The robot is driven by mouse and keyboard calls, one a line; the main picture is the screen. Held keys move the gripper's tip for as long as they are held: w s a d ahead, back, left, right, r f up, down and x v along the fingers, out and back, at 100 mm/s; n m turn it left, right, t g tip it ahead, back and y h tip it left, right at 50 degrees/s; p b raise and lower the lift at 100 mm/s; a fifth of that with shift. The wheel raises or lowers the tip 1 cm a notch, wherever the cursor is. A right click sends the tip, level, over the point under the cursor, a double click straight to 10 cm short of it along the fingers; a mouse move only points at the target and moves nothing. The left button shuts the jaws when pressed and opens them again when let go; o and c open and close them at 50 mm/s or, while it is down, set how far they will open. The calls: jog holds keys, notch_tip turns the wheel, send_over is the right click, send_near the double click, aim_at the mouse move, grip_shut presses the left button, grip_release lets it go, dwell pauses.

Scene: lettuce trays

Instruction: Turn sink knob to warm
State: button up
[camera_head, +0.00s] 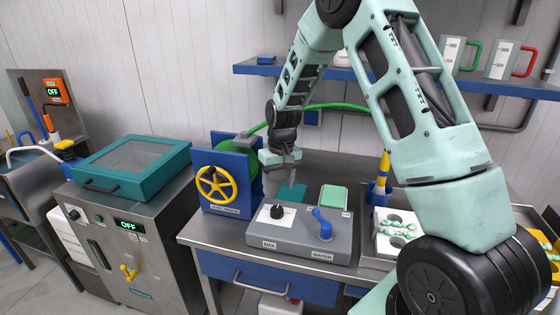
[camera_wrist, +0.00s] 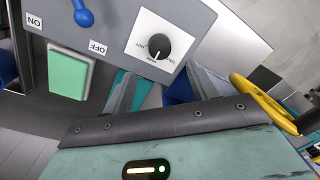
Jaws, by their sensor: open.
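The black round knob (camera_head: 277,211) sits on a white plate on the left half of the grey control box (camera_head: 300,240), above the "MIX" label. In the wrist view the knob (camera_wrist: 159,46) has a white pointer mark facing the lower side of its dial; the small labels around it are hard to read. My gripper (camera_head: 280,188) is open and empty, above and just behind the knob with its fingers pointing down. In the wrist view my gripper (camera_wrist: 163,80) shows its fingertips apart, near the dial plate and not around the knob.
A blue lever (camera_head: 322,224) stands on the box's right half, by "WATER", "ON" and "OFF" labels. A yellow handwheel (camera_head: 217,184) on a blue panel stands close left. A green pad (camera_head: 334,196) lies behind the box. A white tray (camera_head: 396,249) is at right.

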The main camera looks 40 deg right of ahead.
notch_tip(320, 180, up, 9)
jog(key=b, duration=0.1)
jog(key=shift+d+r, duration=0.15)
jog(key=shift+d, duration=0.15)
dwell(0.4)
jog(key=s+a+r+n, duration=0.1)
jog(key=s+a+n, duration=0.1)
jog(key=s+a, duration=0.35)
jog(key=s+a+n, duration=0.1)
jog(key=s+a, duration=0.1)
jog(key=a, duration=0.6)
jog(key=s+a+r+n, duration=0.1)
jog(key=s+a+n, duration=0.15)
jog(key=a, duration=0.35)
jog(key=s+a+n, duration=0.2)
jog(key=s+a, duration=0.2)
jog(key=s, duration=0.6)
jog(key=s+a+f+n, duration=0.1)
jog(key=s+a, duration=0.3)
jog(key=s, duration=0.7)
jog(key=shift+f+n, duration=0.15)
jog(key=shift+n, duration=0.6)
jog(key=shift+a, duration=0.1)
